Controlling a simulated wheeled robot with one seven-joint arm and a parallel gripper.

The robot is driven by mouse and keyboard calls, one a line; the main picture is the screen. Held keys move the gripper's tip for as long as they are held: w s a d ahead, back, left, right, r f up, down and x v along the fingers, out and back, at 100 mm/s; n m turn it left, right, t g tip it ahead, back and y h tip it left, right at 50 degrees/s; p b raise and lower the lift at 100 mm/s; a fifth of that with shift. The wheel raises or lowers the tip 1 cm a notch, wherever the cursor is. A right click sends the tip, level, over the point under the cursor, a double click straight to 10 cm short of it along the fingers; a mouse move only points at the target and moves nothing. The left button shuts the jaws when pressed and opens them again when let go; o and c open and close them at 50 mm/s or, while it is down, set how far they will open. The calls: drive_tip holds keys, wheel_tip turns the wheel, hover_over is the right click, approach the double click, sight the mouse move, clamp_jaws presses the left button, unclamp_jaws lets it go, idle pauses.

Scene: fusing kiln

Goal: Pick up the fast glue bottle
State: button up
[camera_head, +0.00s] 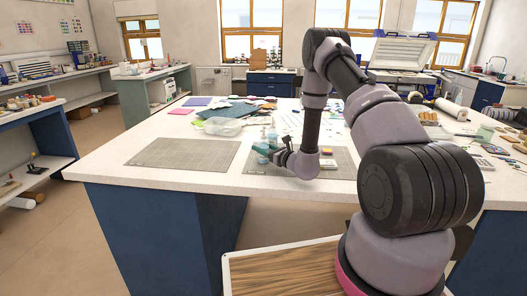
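My gripper (282,155) is low over the table, above the right grey mat (258,174), with its fingers pointing left. A small teal item (261,148) shows at the fingertips. I cannot tell whether the fingers touch it or whether they are open or shut. A small bluish bottle-like item (272,135) stands just behind the gripper. Both are too small to read, so I cannot tell which, if either, is the fast glue bottle. Part of the mat is hidden by my arm.
The white worktop (110,165) is clear at its front left around an empty grey mat (183,152). A clear tray (224,126) and coloured sheets (228,111) lie behind. The table's right side is cluttered.

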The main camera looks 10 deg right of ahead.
sight(262, 135)
clamp_jaws()
drive_tip(key=shift+r, duration=0.15)
wheel_tip(262, 135, up, 10)
drive_tip(key=shift+f, duration=0.1)
